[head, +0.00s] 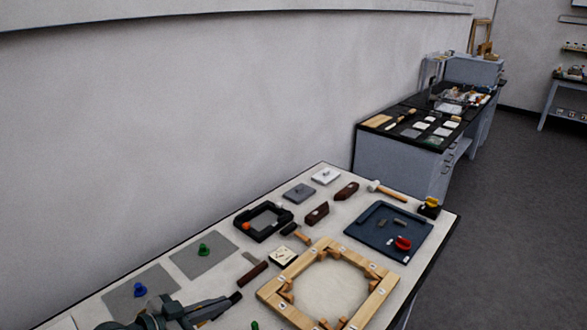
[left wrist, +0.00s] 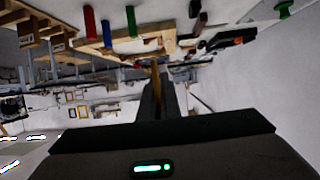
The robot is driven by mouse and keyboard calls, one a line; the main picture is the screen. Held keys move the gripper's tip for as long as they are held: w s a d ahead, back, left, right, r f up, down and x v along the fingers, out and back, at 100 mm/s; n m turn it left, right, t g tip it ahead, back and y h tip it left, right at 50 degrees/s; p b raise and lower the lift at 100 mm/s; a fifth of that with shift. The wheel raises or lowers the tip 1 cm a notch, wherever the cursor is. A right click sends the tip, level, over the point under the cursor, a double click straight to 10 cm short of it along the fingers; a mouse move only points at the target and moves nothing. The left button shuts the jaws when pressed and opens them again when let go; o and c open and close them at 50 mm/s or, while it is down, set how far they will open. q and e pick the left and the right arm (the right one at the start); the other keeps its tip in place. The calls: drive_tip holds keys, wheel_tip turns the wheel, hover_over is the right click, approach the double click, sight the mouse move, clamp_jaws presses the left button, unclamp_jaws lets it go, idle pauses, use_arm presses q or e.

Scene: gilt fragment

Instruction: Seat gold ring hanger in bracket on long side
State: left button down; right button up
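My left gripper (head: 226,303) is low in the head view, above the near left part of the table and left of the wooden frame. In the left wrist view its dark fingers (left wrist: 160,92) are close together, with a thin gold-coloured piece (left wrist: 155,72) between them. It looks like the gold ring hanger, seen edge-on; its ring cannot be made out. The light wooden frame (head: 270,292) lies flat on the table, with small wooden blocks along its inner edges and small white labels. I cannot tell which part is the long-side bracket. My right gripper is out of view.
The table (head: 412,276) also bears a dark blue tray (head: 365,238) with red-handled tool, a black square holder (head: 248,224), a mallet (head: 388,191), and grey mats with a green knob (head: 203,249) and a blue knob (head: 140,289). A wall runs along the back.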

sight(200, 325)
use_arm(q)
drive_tip(key=shift+m+g+h, duration=0.7)
drive_tip(key=shift+m+g, duration=0.2)
drive_tip(key=s+b, duration=0.2)
drive_tip(key=s+a+b, duration=0.1)
drive_tip(key=s+b, duration=0.1)
drive_tip(key=b, duration=0.1)
drive_tip(key=s+a+r+b, duration=0.1)
drive_tip(key=b, duration=0.2)
drive_tip(key=shift+s+a, duration=0.25)
drive_tip(key=shift+s, duration=0.15)
drive_tip(key=shift+s+r+b, duration=0.3)
drive_tip(key=shift+s+b, duration=0.2)
drive_tip(key=shift+s, duration=0.2)
drive_tip(key=shift+w+d+r, duration=0.1)
drive_tip(key=shift+d, duration=0.05)
